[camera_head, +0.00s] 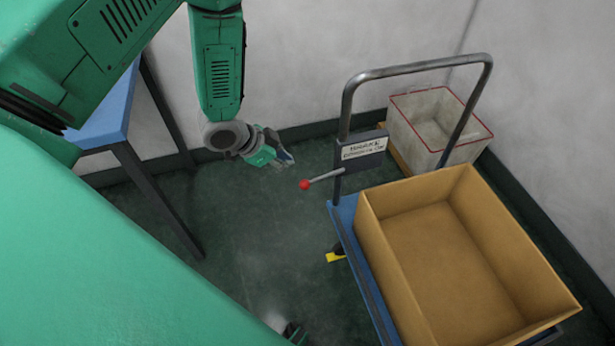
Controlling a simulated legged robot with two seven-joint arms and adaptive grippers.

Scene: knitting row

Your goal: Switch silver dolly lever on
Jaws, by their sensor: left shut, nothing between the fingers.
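The silver lever (325,177) sticks out to the left from the dark bracket on the dolly's handle, tilted slightly down, with a red ball knob (304,185) at its end. The dolly (343,214) has a blue deck and a bent grey metal handle (415,68). A label plate (364,148) on the bracket appears to read "BRAKE", with smaller unclear text below. My left gripper (289,159) is shut and empty, up and slightly left of the red knob, with a small gap in the picture.
A large open, empty cardboard box (384,262) sits on the dolly. A whitish bin with a red rim (440,118) stands behind the handle. A blue-topped table (108,117) with dark legs is at the left.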

